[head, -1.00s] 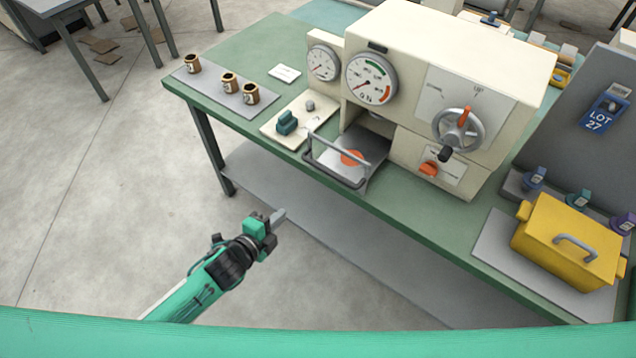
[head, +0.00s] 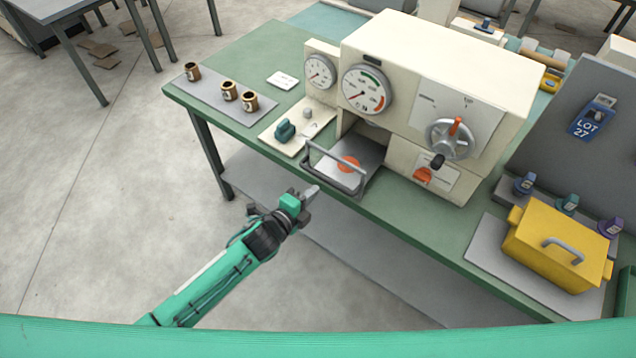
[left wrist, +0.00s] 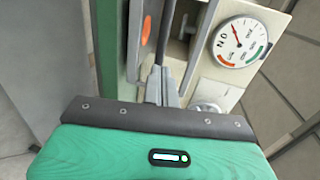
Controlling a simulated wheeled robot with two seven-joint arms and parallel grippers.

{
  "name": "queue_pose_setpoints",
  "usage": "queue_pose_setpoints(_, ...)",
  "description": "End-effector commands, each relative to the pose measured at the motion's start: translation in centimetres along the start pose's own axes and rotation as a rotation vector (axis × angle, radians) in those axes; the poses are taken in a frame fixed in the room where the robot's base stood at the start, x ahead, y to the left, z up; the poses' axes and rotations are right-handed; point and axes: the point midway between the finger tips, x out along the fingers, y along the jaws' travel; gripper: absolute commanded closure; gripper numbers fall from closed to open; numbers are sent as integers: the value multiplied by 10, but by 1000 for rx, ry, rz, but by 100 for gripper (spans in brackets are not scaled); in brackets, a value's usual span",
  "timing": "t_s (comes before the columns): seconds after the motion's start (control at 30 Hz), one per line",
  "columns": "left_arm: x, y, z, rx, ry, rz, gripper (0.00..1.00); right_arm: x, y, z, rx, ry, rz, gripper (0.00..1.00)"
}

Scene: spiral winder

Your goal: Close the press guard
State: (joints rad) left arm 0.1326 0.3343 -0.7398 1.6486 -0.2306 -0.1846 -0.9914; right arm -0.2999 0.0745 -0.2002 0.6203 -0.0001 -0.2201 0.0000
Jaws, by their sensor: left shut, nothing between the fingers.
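The press (head: 430,75) is a cream machine with dials and a handwheel, standing on a green bench. Its guard (head: 335,168) is a grey bar frame lying low at the front of the press opening, around a grey plate with an orange disc (head: 350,163). My left gripper (head: 314,190) is shut and empty, just in front of and below the guard's left front corner in the head view. In the left wrist view, the fingertips (left wrist: 162,80) point at a dark bar of the guard (left wrist: 178,45); I cannot tell whether they touch. My right gripper is not in view.
A teal knob (head: 285,130) on a cream panel stands left of the guard. Several brown jars (head: 229,90) stand on a grey mat farther left. The floor before the bench is clear.

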Motion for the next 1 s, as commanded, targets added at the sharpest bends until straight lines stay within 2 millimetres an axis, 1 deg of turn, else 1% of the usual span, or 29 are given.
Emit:
queue_pose_setpoints(0.03,7,-4,0,-2,-1,-1,100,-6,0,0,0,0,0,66)
queue_pose_setpoints(0.1,15,-3,0,-1,0,0,100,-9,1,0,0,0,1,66)
queue_pose_setpoints(0.3,30,-1,0,-1,0,0,100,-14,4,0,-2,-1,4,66)
queue_pose_setpoints(0.43,33,0,0,0,-1,0,100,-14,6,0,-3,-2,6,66)
queue_pose_setpoints(0.83,36,0,0,0,0,-1,100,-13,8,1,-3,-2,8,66)
queue_pose_setpoints(0.93,43,-1,0,1,0,-3,100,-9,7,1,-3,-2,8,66)
queue_pose_setpoints(1.0,53,-2,0,1,0,-3,100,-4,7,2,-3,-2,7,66)
